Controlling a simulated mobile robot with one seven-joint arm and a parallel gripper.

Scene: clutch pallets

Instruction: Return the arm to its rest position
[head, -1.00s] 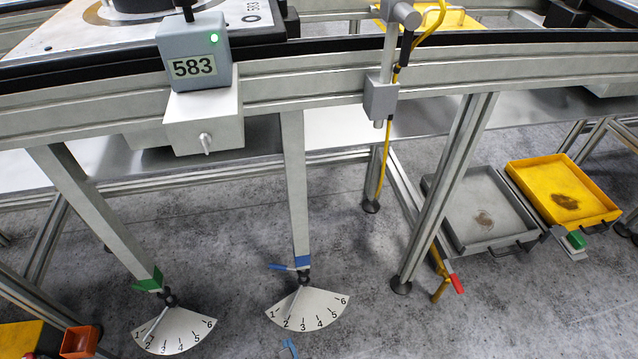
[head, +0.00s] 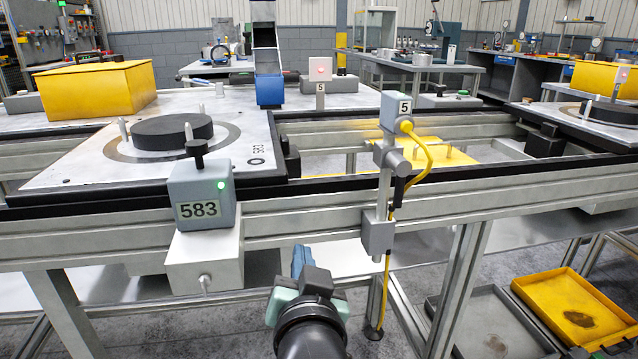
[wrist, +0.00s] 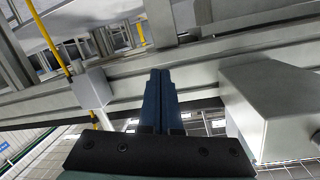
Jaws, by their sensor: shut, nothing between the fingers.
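My gripper (wrist: 161,105) shows in the wrist view with its two dark blue fingers pressed together and nothing between them. It points at the underside and front rail of the conveyor frame (wrist: 210,62). In the head view my arm (head: 308,310) comes up from the bottom centre, in front of the conveyor's front rail (head: 330,205). The arm appears apart from the rail, though the exact gap cannot be told.
The grey 583 box (head: 203,193) sits above a white housing (head: 203,262) left of my arm; the housing also shows in the wrist view (wrist: 275,110). A sensor post (head: 380,185) with yellow cable stands to the right. Grey (head: 500,310) and yellow (head: 575,300) trays lie lower right.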

